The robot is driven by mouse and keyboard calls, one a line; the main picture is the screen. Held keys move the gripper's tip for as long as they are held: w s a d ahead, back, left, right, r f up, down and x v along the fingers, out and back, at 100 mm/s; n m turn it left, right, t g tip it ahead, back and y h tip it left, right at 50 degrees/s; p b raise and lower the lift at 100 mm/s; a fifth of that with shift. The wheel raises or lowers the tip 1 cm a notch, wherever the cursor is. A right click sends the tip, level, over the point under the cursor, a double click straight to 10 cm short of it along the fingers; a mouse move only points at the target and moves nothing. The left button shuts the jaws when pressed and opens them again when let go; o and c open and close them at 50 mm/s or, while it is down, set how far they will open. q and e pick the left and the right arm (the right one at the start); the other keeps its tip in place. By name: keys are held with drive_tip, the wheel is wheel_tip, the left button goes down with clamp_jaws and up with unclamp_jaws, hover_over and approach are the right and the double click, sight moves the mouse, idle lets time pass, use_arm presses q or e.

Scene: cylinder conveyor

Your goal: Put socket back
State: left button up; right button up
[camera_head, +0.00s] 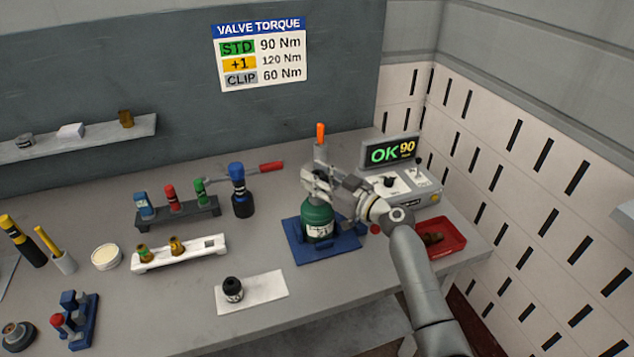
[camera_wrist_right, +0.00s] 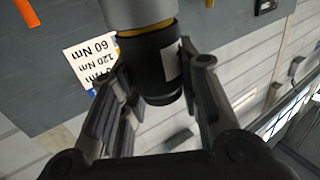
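My right gripper (camera_head: 316,182) is above the green cylinder (camera_head: 318,222), which stands on a blue base plate (camera_head: 345,247). In the right wrist view, its fingers are on both sides of a black cylindrical piece (camera_wrist_right: 152,62) with a white label, below a brass-coloured ring and a grey body (camera_wrist_right: 140,12). I cannot tell whether this piece is a socket. An orange-tipped upright part (camera_head: 320,133) shows above the gripper. A dark rack (camera_head: 180,218) holds blue, red and green pieces (camera_head: 201,190). My left gripper is not in view.
A blue-and-black tool (camera_head: 241,192) stands right of the rack. A white rack (camera_head: 200,252) holds brass valves. A black cap-like part (camera_head: 232,289) is on a white mat (camera_head: 265,289). A tester (camera_head: 392,152) reads OK 90. A red tray (camera_head: 450,232) is at right.

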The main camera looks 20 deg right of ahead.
clamp_jaws()
wheel_tip(320, 180, up, 17)
drive_tip(key=p, duration=0.9)
drive_tip(key=s+a+f+m+t+h+b, duration=0.15)
drive_tip(key=s+f+b, duration=0.25)
drive_tip(key=s+f, duration=0.45)
drive_tip(key=s+a+f+m+h+b, duration=0.1)
drive_tip(key=s+a+f+b, duration=0.25)
drive_tip(key=s+f, duration=0.45)
drive_tip(key=s+d+f+m+h+b, duration=0.2)
drive_tip(key=s+f+h+b, duration=0.1)
drive_tip(key=s, duration=0.4)
drive_tip(key=s+d+f+m+t+h+b, duration=0.1)
drive_tip(key=s+d+f+h+b, duration=0.1)
drive_tip(key=s, duration=0.5)
drive_tip(key=shift+s+f+m+h+b, duration=0.35)
drive_tip(key=shift+f+h+b, duration=0.25)
drive_tip(key=shift+h+b, duration=0.35)
